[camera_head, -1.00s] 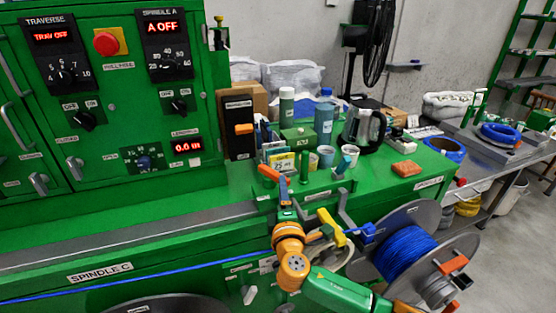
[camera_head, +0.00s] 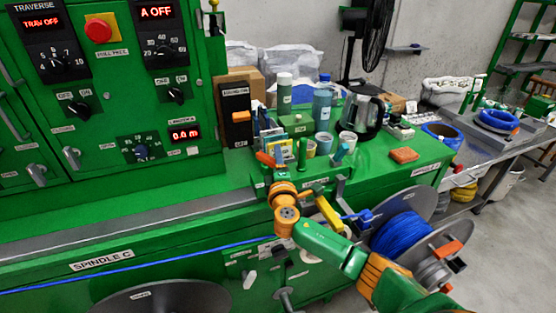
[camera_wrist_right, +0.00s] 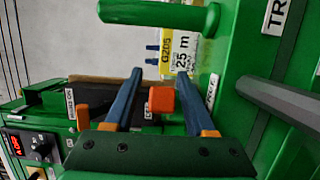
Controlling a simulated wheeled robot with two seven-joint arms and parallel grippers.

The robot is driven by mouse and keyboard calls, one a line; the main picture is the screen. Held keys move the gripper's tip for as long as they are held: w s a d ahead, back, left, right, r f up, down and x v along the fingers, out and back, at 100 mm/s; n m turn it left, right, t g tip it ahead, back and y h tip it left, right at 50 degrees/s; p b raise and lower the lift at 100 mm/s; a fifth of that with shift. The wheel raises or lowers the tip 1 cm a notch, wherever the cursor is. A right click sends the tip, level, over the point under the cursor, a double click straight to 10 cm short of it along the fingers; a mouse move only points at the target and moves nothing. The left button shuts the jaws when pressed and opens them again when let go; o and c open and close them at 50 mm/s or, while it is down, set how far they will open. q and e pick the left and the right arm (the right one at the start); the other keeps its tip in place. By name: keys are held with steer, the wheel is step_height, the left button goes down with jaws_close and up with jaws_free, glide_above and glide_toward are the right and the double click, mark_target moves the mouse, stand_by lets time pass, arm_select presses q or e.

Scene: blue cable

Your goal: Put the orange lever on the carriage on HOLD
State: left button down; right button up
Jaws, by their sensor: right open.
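The orange lever (camera_head: 265,159) stands on the green carriage (camera_head: 258,187) at the front of the machine in the head view. In the right wrist view its orange end (camera_wrist_right: 161,99) shows between the two blue fingers. My right gripper (camera_wrist_right: 158,76) is open, with a finger on either side of the lever end; I cannot tell whether either one touches it. In the head view the right gripper (camera_head: 279,158) is small and partly hidden by its orange wrist. The HOLD marking is not readable. My left gripper is not in view.
A green upright handle (camera_head: 302,153) stands just right of the lever and also shows in the wrist view (camera_wrist_right: 150,12). A black box with an orange switch (camera_head: 237,117) stands behind. Bottles, cups and a kettle (camera_head: 362,112) crowd the bench. The blue cable spool (camera_head: 400,236) is at the right.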

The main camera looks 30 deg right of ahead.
jaws_close()
stand_by(1.3)
